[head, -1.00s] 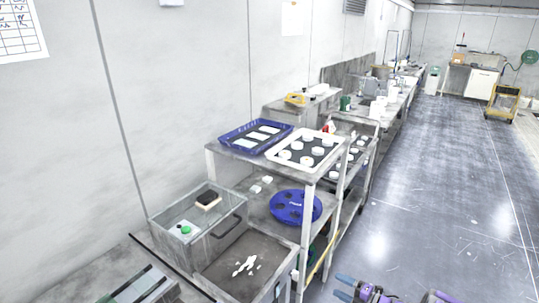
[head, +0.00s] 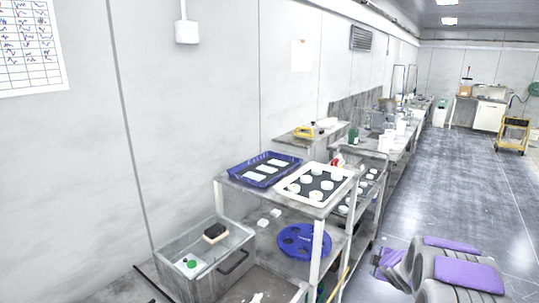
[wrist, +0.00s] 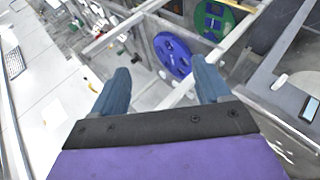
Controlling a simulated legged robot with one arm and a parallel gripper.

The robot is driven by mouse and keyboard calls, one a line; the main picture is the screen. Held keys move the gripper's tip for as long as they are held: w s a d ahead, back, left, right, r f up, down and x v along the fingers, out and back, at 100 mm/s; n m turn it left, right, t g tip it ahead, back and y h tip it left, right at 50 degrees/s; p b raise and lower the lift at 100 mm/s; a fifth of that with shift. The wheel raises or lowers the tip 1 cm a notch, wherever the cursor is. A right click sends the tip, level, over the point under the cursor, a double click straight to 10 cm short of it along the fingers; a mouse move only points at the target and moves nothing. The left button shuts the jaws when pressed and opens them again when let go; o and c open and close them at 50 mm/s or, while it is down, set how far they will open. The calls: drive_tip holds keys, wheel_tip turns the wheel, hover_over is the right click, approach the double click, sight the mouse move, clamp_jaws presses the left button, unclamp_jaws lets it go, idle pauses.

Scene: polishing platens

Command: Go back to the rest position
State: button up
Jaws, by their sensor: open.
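My gripper (wrist: 161,74) shows in the wrist view with its two blue fingers wide apart and nothing between them. Beyond the fingers is a blue platen disc with holes (wrist: 172,55), apart from them. The same disc (head: 304,242) lies on the lower shelf of the cart in the head view. My grey and purple arm shows at the lower right of the head view. My gripper's fingertips cannot be made out there.
The cart's top (head: 233,181) holds a blue tray (head: 242,180) and a white tray (head: 337,196) with several white pucks. A clear-walled bin (head: 238,256) stands at the lower left. A green disc (wrist: 214,20) shows in the wrist view. Open floor (head: 440,190) lies right.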

drive_tip(key=s+a+r+m+g+h, duration=0.1)
drive_tip(key=s+a+r+m+g, duration=0.1)
drive_tip(key=s, duration=0.6)
drive_tip(key=s+a+r+m+g+h, duration=0.1)
drive_tip(key=s+a+r+m+g, duration=0.1)
drive_tip(key=s+r+m, duration=0.3)
drive_tip(key=s+a+r, duration=0.1)
drive_tip(key=s, duration=0.3)
drive_tip(key=shift+a, duration=0.4)
drive_tip(key=s+a+m+g+y, duration=0.1)
drive_tip(key=s+a, duration=0.4)
drive_tip(key=s, duration=0.7)
drive_tip(key=s+a+r+m+g+y, duration=0.1)
drive_tip(key=s+a+m+g, duration=0.2)
drive_tip(key=s, duration=0.9)
drive_tip(key=s+a+m+g+y, duration=0.1)
drive_tip(key=s+a+g, duration=0.3)
drive_tip(key=s+a, duration=0.4)
drive_tip(key=shift+s+a+r+m, duration=0.15)
drive_tip(key=shift+s+m, duration=0.15)
drive_tip(key=shift+s, duration=0.65)
drive_tip(key=shift+s+r+m, duration=0.15)
drive_tip(key=shift+s+m, duration=0.15)
drive_tip(key=shift+s, duration=0.65)
drive_tip(key=shift+c, duration=0.2)
